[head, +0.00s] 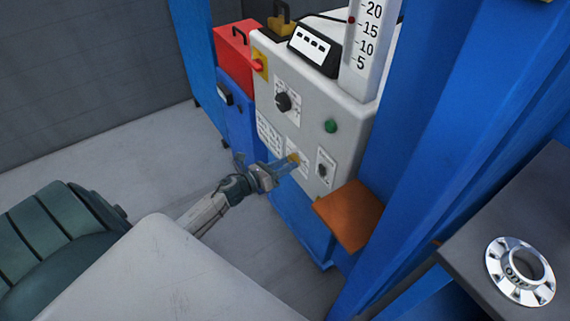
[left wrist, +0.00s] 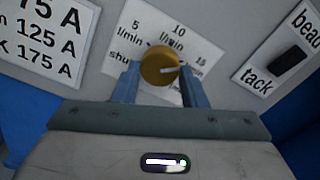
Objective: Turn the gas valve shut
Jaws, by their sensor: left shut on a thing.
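The gas valve is a round yellow knob (head: 293,158) low on the front of the grey machine panel. In the left wrist view the knob (left wrist: 160,64) sits on a white dial label (left wrist: 176,30) marked shut at the left, then 5, 10 and 15 l/min to the right. A white pointer mark on the knob points right, toward the 15 side. My left gripper (head: 280,166) reaches the panel from the left, and its two blue fingers (left wrist: 160,82) are shut on the knob, one on each side. The right gripper is not in view.
A black selector (head: 283,102), a green button (head: 330,126) and a small black switch (head: 322,171) are on the same panel. An orange shelf (head: 350,214) juts out at lower right. A blue post (head: 430,130) stands beside it. A metal flange (head: 520,271) lies on a dark table.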

